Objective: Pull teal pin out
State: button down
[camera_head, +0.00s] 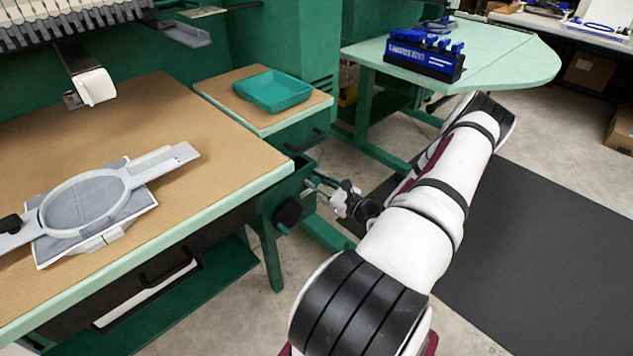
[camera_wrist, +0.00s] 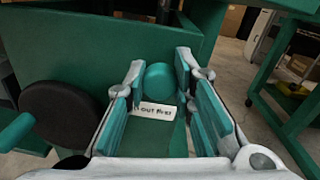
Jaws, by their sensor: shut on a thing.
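The teal pin (camera_wrist: 160,80) shows its round end in the wrist view, between the teal pads of my gripper (camera_wrist: 160,95). My gripper is shut on it, one finger on each side. A white label (camera_wrist: 157,110) reading "out first" sits just below the pin's end. In the head view my gripper (camera_head: 322,186) is at the right end of the green machine table's frame. There the pin cannot be made out clearly behind the fingers.
A black knob (camera_wrist: 60,118) is left of my gripper; it also shows in the head view (camera_head: 288,213). A teal tray (camera_head: 272,91) lies on the side table above. An embroidery hoop (camera_head: 88,205) lies on the worktop. Open floor (camera_head: 540,240) is on the right.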

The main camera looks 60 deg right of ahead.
jog(key=shift+s+a+r+p, duration=0.15)
jog(key=shift+s+p, duration=0.25)
jog(key=shift+s, duration=0.7)
jog(key=shift+s+a+f, duration=0.1)
jog(key=shift+s+f, duration=0.05)
jog(key=shift+f, duration=0.05)
jog(key=c, duration=1.3)
grip_release()
jog(key=s, duration=0.4)
jog(key=s+a, duration=0.1)
jog(key=s, duration=0.3)
jog(key=s+a, duration=0.1)
jog(key=s, duration=0.2)
jog(key=shift+s+a, duration=0.15)
jog(key=shift+s, duration=0.25)
